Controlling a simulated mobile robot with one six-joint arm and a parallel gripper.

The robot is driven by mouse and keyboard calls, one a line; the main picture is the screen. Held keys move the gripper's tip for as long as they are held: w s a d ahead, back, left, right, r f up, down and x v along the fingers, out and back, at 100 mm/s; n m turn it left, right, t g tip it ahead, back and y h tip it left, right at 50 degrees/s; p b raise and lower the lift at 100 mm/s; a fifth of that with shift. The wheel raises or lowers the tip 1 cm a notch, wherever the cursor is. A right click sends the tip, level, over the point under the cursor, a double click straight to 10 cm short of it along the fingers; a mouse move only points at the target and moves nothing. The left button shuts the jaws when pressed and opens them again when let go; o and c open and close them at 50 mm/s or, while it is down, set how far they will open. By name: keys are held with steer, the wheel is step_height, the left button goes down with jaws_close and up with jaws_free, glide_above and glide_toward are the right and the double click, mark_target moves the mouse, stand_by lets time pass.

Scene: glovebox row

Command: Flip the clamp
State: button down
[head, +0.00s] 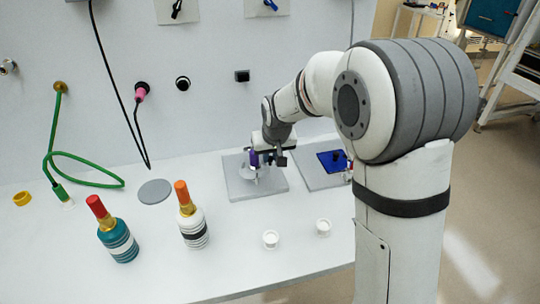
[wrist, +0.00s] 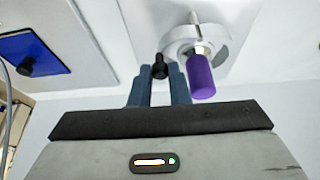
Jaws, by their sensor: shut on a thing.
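The clamp (wrist: 217,40) appears as a white curved fitting with an upright purple cylinder (wrist: 201,77), on a grey plate in the wrist view. The purple part also shows in the head view (head: 254,158), just left of my gripper (head: 272,158). In the wrist view my gripper (wrist: 159,80) is shut on a small black knob (wrist: 160,66) between its blue-grey fingertips, beside the purple cylinder. Whether the knob joins the white fitting cannot be made out. The arm's wrist hides part of the clamp in the head view.
A blue plate with a black knob (head: 328,156) lies to the right on another grey plate. A panelled wall with hoses (head: 90,170) rises behind.

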steer(key=shift+w+a+n+y+b, duration=0.25)
steer(key=shift+w+n+y+b, duration=0.1)
steer(key=shift+n, duration=0.55)
steer(key=shift+w+a+n+y+b, duration=0.25)
steer(key=shift+w+n+y, duration=0.1)
steer(key=shift+n, duration=0.55)
steer(key=c, duration=1.4)
jaws_free()
steer(key=shift+g, duration=0.3)
steer(key=shift+s, duration=0.1)
steer(key=shift+s+d+r+p, duration=0.15)
steer(key=shift+r+p, duration=0.2)
steer(key=shift+r, duration=0.25)
steer(key=p+v, duration=0.3)
steer(key=v, duration=0.3)
steer(key=shift+s+d+r, duration=0.1)
steer(key=shift+d+r, duration=0.05)
steer(key=shift+r, duration=0.15)
